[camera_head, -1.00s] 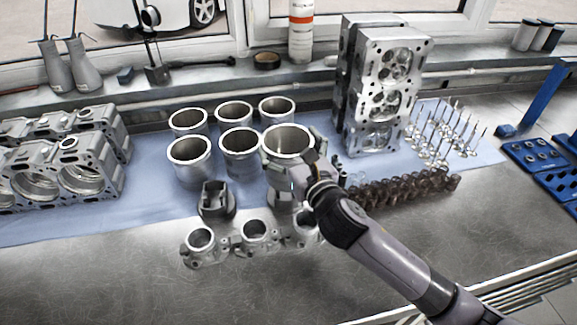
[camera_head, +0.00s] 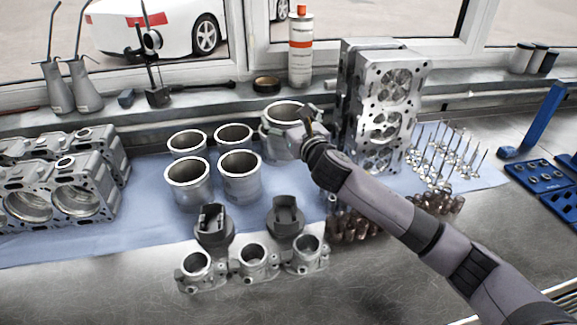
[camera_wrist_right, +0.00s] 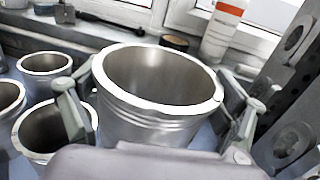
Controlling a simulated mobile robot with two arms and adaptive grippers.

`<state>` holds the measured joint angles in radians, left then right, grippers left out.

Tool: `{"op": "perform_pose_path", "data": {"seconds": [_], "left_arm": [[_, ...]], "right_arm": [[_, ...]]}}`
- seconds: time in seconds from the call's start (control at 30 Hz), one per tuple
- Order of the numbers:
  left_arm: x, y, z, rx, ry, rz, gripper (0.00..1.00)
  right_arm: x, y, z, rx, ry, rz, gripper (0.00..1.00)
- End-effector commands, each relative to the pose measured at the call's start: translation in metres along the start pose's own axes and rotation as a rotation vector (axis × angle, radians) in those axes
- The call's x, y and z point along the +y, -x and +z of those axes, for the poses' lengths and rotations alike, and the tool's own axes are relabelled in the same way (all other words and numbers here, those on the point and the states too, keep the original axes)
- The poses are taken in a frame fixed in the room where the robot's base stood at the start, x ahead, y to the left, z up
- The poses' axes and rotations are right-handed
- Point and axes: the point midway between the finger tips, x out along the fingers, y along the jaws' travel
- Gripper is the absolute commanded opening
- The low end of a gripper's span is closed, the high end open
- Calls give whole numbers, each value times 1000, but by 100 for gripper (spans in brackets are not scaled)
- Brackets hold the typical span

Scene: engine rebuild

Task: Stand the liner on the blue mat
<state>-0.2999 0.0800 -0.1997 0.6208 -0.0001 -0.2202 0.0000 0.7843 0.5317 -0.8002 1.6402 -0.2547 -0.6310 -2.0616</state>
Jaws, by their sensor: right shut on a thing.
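A silver cylinder liner (camera_head: 284,111) is upright in my right gripper (camera_head: 292,130), at the right end of the liner group. In the right wrist view, the fingers of the gripper (camera_wrist_right: 158,112) are closed on both sides of the liner (camera_wrist_right: 155,75), its open rim facing up. I cannot tell whether its base touches the blue mat (camera_head: 140,213). Other liners (camera_head: 189,182) stand on the mat to its left in two rows, and show in the right wrist view (camera_wrist_right: 46,63). My left gripper is not in view.
The cylinder head (camera_head: 385,105) stands close right of the held liner. Valves (camera_head: 440,155) and springs (camera_head: 355,222) are right of it. Two pistons (camera_head: 213,230) and a row of ringed castings (camera_head: 254,262) lie in front. Engine blocks (camera_head: 65,185) stand left.

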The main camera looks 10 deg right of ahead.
Motion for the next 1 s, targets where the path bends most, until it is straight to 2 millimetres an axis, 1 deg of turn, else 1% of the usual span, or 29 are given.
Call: {"op": "perform_pose_path", "data": {"seconds": [0.03, 0.1, 0.2, 0.3, 0.53, 0.7, 0.77, 0.83, 1.0], "left_arm": [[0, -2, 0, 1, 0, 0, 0], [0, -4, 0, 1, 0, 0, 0], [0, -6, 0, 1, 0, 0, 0], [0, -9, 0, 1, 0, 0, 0], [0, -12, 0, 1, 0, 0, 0], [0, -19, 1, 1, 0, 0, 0], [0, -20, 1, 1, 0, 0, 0], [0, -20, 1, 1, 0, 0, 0], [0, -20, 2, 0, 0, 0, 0]], "right_arm": [[0, 0, -16, 1, -4, 0, 47], [0, 0, -35, 1, -4, -1, 47], [0, 0, -58, 0, -4, -1, 47], [0, 0, -76, -2, -3, -1, 47], [0, 0, -95, -4, -1, 0, 47], [0, 0, -122, -3, -4, -1, 47], [0, 0, -128, -3, -2, 0, 47], [0, 0, -131, -5, -1, -1, 47], [0, -1, -131, -6, 1, 0, 47]]}}
